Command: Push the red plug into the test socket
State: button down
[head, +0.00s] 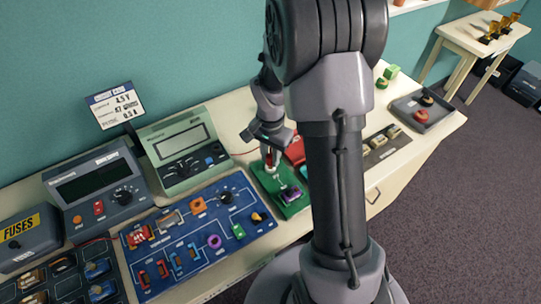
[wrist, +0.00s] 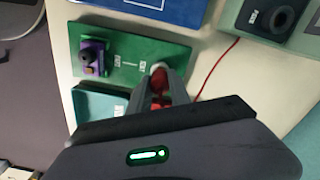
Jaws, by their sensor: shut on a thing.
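My gripper (head: 268,160) is over the back left part of the green board (head: 298,205), its jaws pointing down. In the wrist view the gripper (wrist: 160,95) is shut on the red plug (wrist: 160,103), which shows between the fingers. The fingers hide much of the plug. A pale round part (wrist: 158,68) shows at the fingertips over the green board (wrist: 125,45); I cannot tell whether it is the test socket, or whether the plug touches it. A purple block (wrist: 92,57) with a dark round top stands at the board's other end; it also shows in the head view (head: 290,195).
A red cable (wrist: 215,70) runs across the pale table beside the board. A blue circuit board (head: 190,245) and a green meter (head: 182,150) stand to the left. My arm hides part of the table.

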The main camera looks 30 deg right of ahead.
jog(key=shift+f+b, duration=0.65)
jog(key=shift+f, duration=0.15)
dwell(0.4)
jog(key=c, duration=0.6)
grip_release()
jog(key=shift+c, duration=0.2)
jog(key=shift+r+p, duration=3)
jog(key=shift+r, duration=1.1)
jog(key=shift+f, duration=0.1)
